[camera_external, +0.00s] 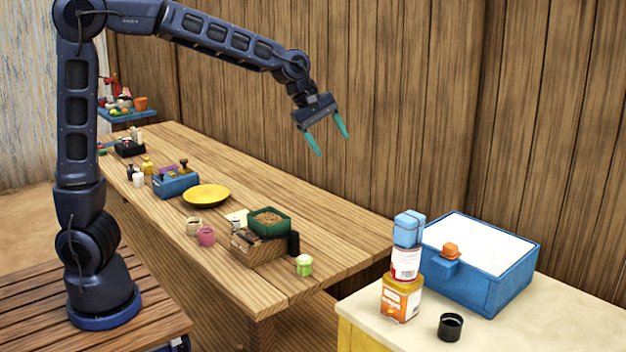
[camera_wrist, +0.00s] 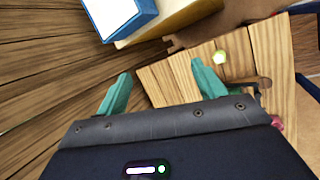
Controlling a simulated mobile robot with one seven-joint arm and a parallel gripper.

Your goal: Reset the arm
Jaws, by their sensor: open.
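My gripper (camera_external: 329,143) is open and empty, with two teal fingers apart. It hangs in the air above the right part of the long wooden table, in front of the plank wall. My dark blue arm reaches out to the right from its base at the lower left. In the wrist view my gripper (camera_wrist: 158,88) also has nothing between its fingers. Beyond the fingers are the wooden table top and part of the blue box.
The wooden table (camera_external: 290,225) holds a yellow plate (camera_external: 206,195), a blue caddy (camera_external: 175,185), a green tray (camera_external: 268,223) on a wooden box and small jars. A cream counter (camera_external: 400,335) holds a blue box (camera_external: 490,285), stacked containers (camera_external: 402,305) and a black cup (camera_external: 450,327).

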